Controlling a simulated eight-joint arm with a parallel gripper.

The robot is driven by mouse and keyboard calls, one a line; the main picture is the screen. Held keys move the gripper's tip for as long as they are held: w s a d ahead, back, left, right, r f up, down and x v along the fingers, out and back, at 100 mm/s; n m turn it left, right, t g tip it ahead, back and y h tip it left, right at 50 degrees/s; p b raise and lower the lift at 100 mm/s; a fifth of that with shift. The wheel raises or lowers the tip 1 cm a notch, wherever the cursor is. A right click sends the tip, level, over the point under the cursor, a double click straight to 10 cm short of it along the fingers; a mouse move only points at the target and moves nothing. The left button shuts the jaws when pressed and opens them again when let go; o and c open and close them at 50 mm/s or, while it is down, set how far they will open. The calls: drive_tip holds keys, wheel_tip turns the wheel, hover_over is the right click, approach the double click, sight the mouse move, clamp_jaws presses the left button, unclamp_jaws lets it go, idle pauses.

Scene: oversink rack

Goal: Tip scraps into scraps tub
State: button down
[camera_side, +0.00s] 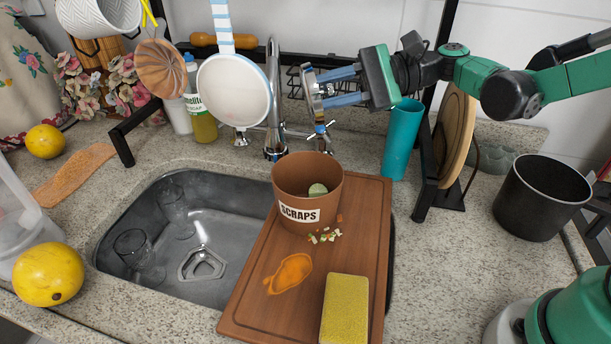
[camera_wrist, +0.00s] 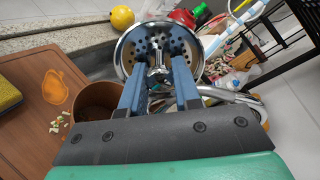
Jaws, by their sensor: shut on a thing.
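My gripper (camera_side: 327,88) is shut on a round perforated metal sink strainer (camera_side: 312,94), gripping it by its central knob. The strainer is turned on edge, high above the scraps tub. In the wrist view, the strainer's holed inner face (camera_wrist: 143,50) shows beyond the gripper (camera_wrist: 158,77); I make out no scraps on it. The brown scraps tub (camera_side: 293,216), labelled SCRAPS, stands upright on the wooden board and also shows in the wrist view (camera_wrist: 84,91). A pale green piece (camera_side: 317,190) is inside it. Small scraps (camera_side: 325,236) lie on the board beside the tub.
The wooden board (camera_side: 250,305) spans the sink's right side, with an orange spill (camera_side: 290,273) and a yellow sponge (camera_side: 345,308). The faucet (camera_side: 273,110), hanging white pan (camera_side: 235,90) and teal cup (camera_side: 402,140) stand near. A black pot (camera_side: 540,205) is at right.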

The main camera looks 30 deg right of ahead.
drive_tip(key=shift+w+a+g+h, duration=0.2)
drive_tip(key=shift+a+g+h, duration=0.2)
drive_tip(key=shift+a+h, duration=0.5)
drive_tip(key=shift+w+a+f+g+h, duration=0.15)
drive_tip(key=shift+w+a+g+h, duration=0.6)
drive_tip(key=shift+a+h, duration=1.1)
drive_tip(key=shift+w+a+f+g+h, duration=0.1)
drive_tip(key=shift+w+a+g+h, duration=0.7)
drive_tip(key=shift+h, duration=1.7)
drive_tip(key=shift+w+a+f+g+h, duration=0.25)
drive_tip(key=shift+a+g+h, duration=0.6)
drive_tip(key=shift+a+h, duration=1.25)
drive_tip(key=shift+w+d+r, duration=0.1)
drive_tip(key=s+a+r+n, duration=0.1)
drive_tip(key=s+r+n, duration=0.1)
drive_tip(key=s+n, duration=0.4)
drive_tip(key=s+a+r+n, duration=0.1)
drive_tip(key=s+n, duration=0.5)
drive_tip(key=n, duration=0.8)
drive_tip(key=shift+a+r+n, duration=0.3)
drive_tip(key=shift+a+r, duration=0.1)
drive_tip(key=shift+r, duration=0.1)
